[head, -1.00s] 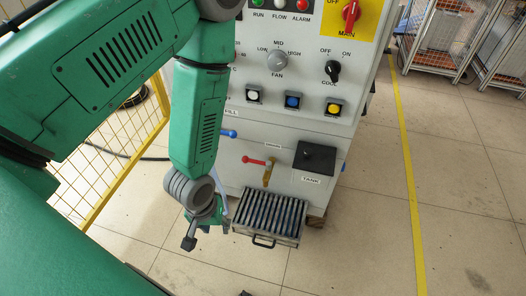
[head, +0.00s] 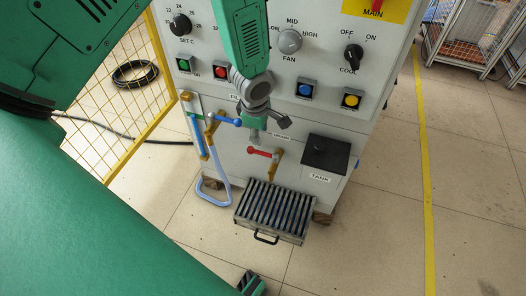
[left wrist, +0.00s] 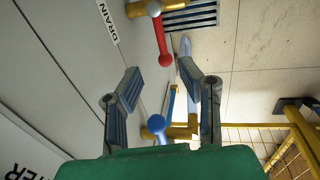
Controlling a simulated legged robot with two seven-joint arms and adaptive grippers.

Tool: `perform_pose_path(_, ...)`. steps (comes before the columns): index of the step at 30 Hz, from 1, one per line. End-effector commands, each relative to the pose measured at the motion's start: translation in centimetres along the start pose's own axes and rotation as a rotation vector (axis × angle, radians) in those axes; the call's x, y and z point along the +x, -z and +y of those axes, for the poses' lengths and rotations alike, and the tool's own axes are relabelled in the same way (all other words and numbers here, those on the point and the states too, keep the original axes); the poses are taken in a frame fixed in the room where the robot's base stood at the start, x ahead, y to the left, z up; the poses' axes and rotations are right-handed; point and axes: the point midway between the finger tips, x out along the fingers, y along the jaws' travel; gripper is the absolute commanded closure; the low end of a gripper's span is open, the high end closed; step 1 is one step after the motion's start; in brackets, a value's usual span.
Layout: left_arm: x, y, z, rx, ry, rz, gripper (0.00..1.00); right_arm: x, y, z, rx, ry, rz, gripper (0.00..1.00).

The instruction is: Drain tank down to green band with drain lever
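The red drain lever (head: 262,152) sits on a brass valve at the front of the grey machine, its handle pointing left in the head view. In the left wrist view the red lever (left wrist: 163,45) lies beyond the fingertips, near the DRAIN label. My left gripper (head: 268,130) is just above the lever in the head view, apart from it. In the left wrist view my left gripper (left wrist: 158,80) has its fingers spread, with nothing between them. A sight tube (head: 200,140) with blue liquid stands at the machine's left edge.
A blue-handled valve (head: 227,120) is left of the drain lever; its blue knob (left wrist: 156,123) shows near my fingers. The black-lidded TANK box (head: 326,153) is at right. A slatted drain tray (head: 272,208) lies below. A yellow mesh fence (head: 120,90) stands left.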

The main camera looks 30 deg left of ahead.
Motion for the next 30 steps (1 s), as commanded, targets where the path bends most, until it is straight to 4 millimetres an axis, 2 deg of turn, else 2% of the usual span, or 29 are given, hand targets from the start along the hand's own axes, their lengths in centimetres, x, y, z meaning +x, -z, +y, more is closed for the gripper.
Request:
perform_pose_path(1,1.5,0.0,-0.2,0.0,0.003,0.001,0.67,0.6,0.0,0.0,0.0,0.0,0.0,0.6)
perform_pose_path(6,5.3,0.1,-0.2,0.001,0.003,0.001,0.67,1.8,-0.1,0.0,0.0,0.0,0.0,0.6)
perform_pose_path(12,8.9,0.1,-0.2,0.001,0.002,0.0,0.67,2.9,-0.2,0.0,0.0,0.0,0.0,0.6)
perform_pose_path(15,10.1,0.0,-0.1,0.0,0.001,0.0,0.67,3.3,-0.2,0.0,0.0,0.0,0.0,0.6)
perform_pose_path(21,11.1,0.0,-0.1,0.0,0.0,0.0,0.67,3.5,-0.2,0.0,0.0,0.0,0.0,0.6)
perform_pose_path(29,11.1,0.0,-0.1,0.001,0.0,-0.001,0.67,3.5,-0.2,0.0,0.0,0.0,0.0,0.6)
perform_pose_path(30,11.1,0.0,-0.1,0.001,0.0,-0.001,0.81,3.5,-0.2,0.0,0.0,0.0,0.0,0.6)
